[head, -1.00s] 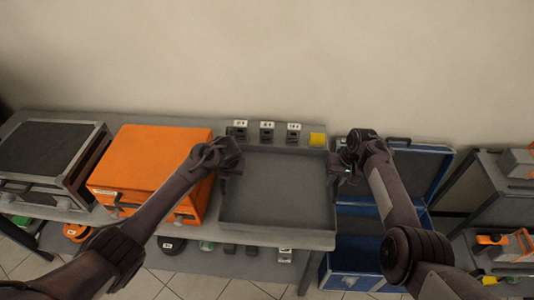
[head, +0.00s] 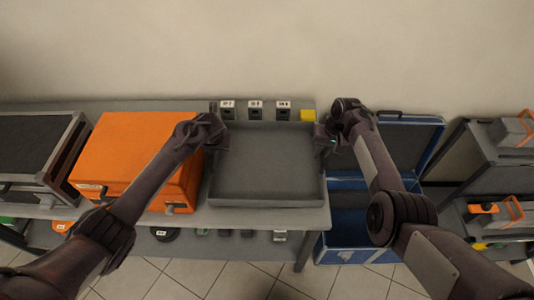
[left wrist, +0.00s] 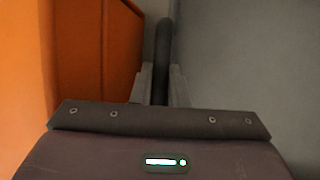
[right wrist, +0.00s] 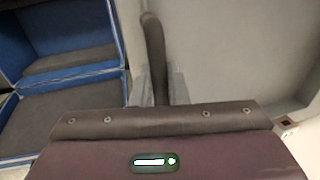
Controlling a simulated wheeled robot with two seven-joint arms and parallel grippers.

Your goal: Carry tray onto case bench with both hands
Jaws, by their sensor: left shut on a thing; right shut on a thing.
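The grey, shallow tray (head: 265,168) is level and empty, over the grey case bench (head: 290,219) between the orange case and the blue case. I cannot tell whether its underside touches the bench top. My left gripper (head: 214,143) is shut on the tray's left side handle, a dark bar that shows in the left wrist view (left wrist: 163,50). My right gripper (head: 327,140) is shut on the right side handle, which shows in the right wrist view (right wrist: 154,50). The fingertips are mostly hidden in the head view.
An orange case (head: 130,150) stands close to the tray's left. Small dark devices (head: 255,111) with white labels and a yellow block (head: 308,115) sit behind it. An open blue case (head: 350,245) is to the right, lower down. More items lie on the lower shelf (head: 215,248).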

